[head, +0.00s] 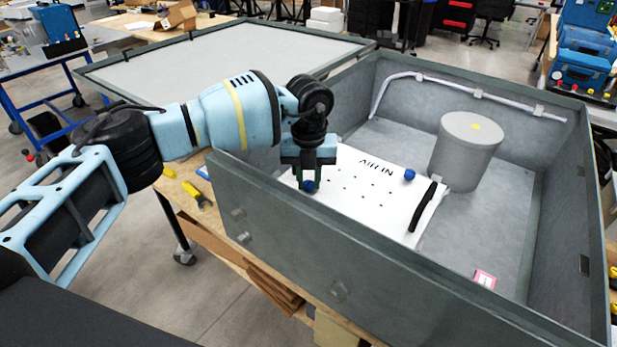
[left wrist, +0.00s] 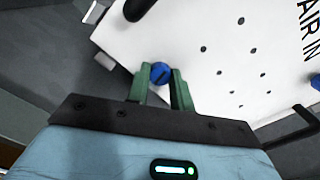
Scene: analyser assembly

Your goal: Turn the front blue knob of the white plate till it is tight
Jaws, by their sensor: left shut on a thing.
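The white plate (head: 352,200) lies inside the grey open case, with "AIR IN" printed on it and several small dark holes. My left gripper (head: 308,182) points down over the plate's near left corner and is shut on a blue knob (head: 308,186). In the left wrist view the knob (left wrist: 160,73) sits between the two green fingertips. A second blue knob (head: 409,175) stands free near the plate's far right edge; it shows at the right edge of the left wrist view (left wrist: 316,81). The right gripper is not in view.
A black handle (head: 423,206) is on the plate's right side. A grey cylinder (head: 467,148) stands behind it. The case's front wall (head: 330,262) rises close to my left gripper. A pink label (head: 484,279) lies on the case floor. A large grey lid (head: 225,58) is behind.

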